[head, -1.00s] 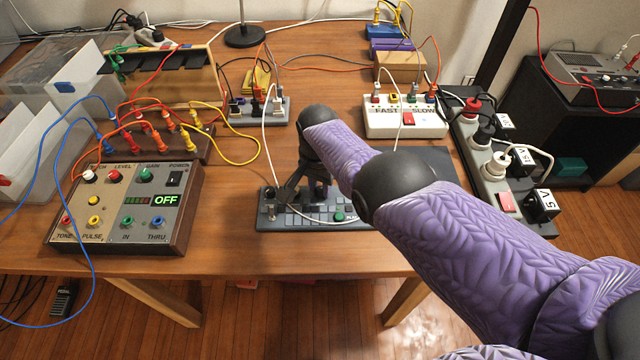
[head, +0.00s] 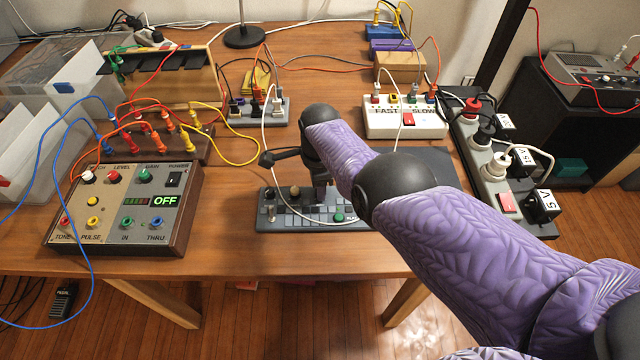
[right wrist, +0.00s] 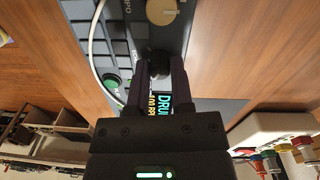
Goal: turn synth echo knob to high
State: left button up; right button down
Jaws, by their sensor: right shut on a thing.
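The dark grey synth (head: 300,221) lies flat near the table's front edge, with rows of grey keys. In the right wrist view, a black knob (right wrist: 156,64) stands beside the synth's small lit display (right wrist: 164,103); its label is mostly hidden, so its setting cannot be read. My right gripper (right wrist: 160,78) points at the panel, its two dark fingers shut on this knob from both sides. A tan knob (head: 295,192) sits to the left, clear of the fingers. My left gripper is not in view.
A white cable (head: 272,150) loops over the synth, close to my right gripper. A box with an OFF display (head: 128,180) stands left, a FAST/SLOW box (head: 385,125) behind, and a power strip (head: 484,185) right. Bare table lies between the OFF box and the synth.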

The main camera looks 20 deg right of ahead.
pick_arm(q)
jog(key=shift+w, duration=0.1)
pick_arm(e)
jog(key=shift+m, duration=1.5)
jog(key=shift+c, duration=2.4)
grip_release()
notch_tip(320, 180, up, 6)
jog(key=p, duration=0.4)
jog(key=shift+w+f, duration=0.1)
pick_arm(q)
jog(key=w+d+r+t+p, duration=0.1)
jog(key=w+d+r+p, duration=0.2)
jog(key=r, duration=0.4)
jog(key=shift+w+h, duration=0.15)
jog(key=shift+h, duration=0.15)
pick_arm(e)
notch_tip(320, 180, up, 4)
jog(key=shift+d+r, duration=0.1)
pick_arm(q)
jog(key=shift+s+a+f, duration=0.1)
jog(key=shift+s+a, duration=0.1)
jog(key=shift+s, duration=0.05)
